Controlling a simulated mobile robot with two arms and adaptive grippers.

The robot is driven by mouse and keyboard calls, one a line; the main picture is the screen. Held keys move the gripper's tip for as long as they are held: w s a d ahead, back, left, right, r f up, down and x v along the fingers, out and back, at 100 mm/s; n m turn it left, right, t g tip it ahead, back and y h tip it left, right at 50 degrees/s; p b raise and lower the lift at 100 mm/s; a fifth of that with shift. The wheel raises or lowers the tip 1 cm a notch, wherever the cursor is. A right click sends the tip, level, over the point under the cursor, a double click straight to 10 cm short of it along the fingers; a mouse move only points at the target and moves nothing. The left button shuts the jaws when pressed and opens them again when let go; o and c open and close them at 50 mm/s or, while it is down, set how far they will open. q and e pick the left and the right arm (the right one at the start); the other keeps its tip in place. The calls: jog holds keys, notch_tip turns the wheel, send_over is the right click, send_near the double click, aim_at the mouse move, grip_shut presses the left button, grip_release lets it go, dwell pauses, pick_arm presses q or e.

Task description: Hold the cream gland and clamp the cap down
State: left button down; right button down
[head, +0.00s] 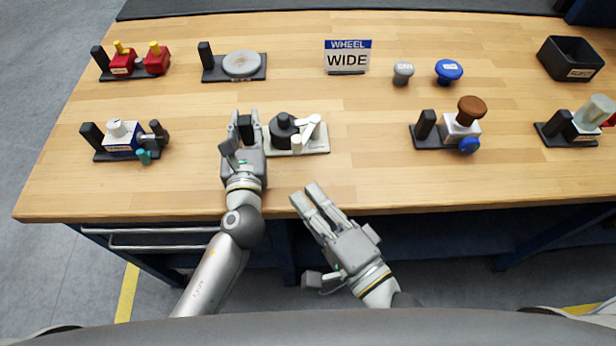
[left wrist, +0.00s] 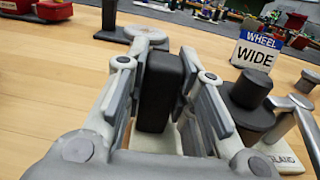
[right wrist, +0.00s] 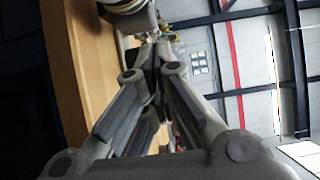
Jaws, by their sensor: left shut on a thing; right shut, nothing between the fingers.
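The cream gland (head: 316,148) stands near the bench's front edge, its label partly readable in the left wrist view (left wrist: 283,162). It carries a black upright post (head: 246,128), a dark round stepped cap (head: 282,128) and a pale lever-like clamp (head: 308,130), whose state I cannot tell. My left gripper (head: 240,130) is shut on the black post, which shows upright between its fingers in the left wrist view (left wrist: 160,90). My right gripper (head: 305,196) is shut and empty, low and right of the gland, by the bench's front edge.
A WIDE wheel sign (head: 347,58) stands behind the gland. A blue-white fixture (head: 122,137) is to the left, a brown-knobbed fixture (head: 463,122) to the right. Grey (head: 403,72) and blue (head: 448,71) knobs lie farther back. Bench between gland and brown-knobbed fixture is clear.

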pick_arm(q)
jog(key=shift+f, duration=0.2)
pick_arm(e)
jog(key=w+d+n+g+y, duration=0.2)
jog(key=d+n+g+y, duration=0.15)
jog(key=d, duration=0.85)
jog(key=shift+y, duration=0.25)
jog(key=x, duration=0.7)
jog(key=shift+w+a+r, duration=0.1)
jog(key=shift+a, duration=0.05)
jog(key=shift+w+a, duration=0.25)
jog(key=shift+a, duration=0.5)
jog(key=shift+w+a, duration=0.1)
jog(key=shift+w, duration=0.25)
jog(key=shift+w, duration=0.2)
